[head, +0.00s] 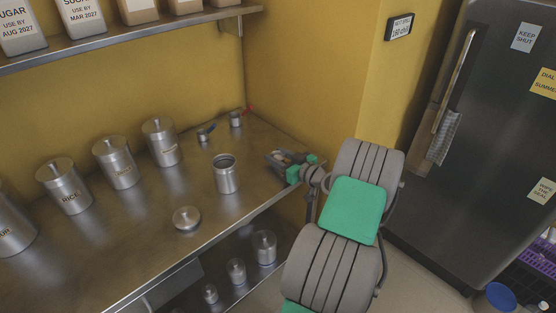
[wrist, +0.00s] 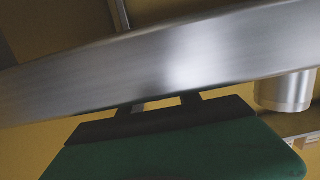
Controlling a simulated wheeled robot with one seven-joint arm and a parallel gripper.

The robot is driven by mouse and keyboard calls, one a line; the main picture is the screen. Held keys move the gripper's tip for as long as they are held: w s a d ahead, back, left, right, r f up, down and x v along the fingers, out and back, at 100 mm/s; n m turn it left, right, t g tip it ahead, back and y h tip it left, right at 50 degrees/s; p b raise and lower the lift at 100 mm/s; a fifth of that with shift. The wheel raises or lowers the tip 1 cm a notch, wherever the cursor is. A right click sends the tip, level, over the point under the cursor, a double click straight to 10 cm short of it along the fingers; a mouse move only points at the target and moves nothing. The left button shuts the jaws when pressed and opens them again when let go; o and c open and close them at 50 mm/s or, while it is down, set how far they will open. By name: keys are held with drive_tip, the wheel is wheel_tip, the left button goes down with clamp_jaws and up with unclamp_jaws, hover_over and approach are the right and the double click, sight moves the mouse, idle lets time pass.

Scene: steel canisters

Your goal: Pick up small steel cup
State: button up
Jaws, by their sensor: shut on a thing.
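My gripper (head: 277,160) is at the right end of the steel counter, to the right of an open steel canister (head: 227,176). It is shut on a steel piece whose broad, shiny band (wrist: 180,62) crosses the wrist view just past the dark fingers. The band is too close to show its whole shape, so I cannot tell surely that it is the small steel cup. Two small steel cups stand at the back of the counter: one with a dark blue handle (head: 203,136) and one by a red handle (head: 236,119).
Several lidded steel canisters stand along the wall, one marked rice (head: 66,189). A round steel lid (head: 186,218) lies near the counter's front edge. A lower shelf holds several canisters (head: 264,247). An upper shelf holds sugar containers (head: 84,18). A dark fridge (head: 490,130) stands right.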

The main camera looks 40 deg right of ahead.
drive_tip(key=shift+c, duration=0.7)
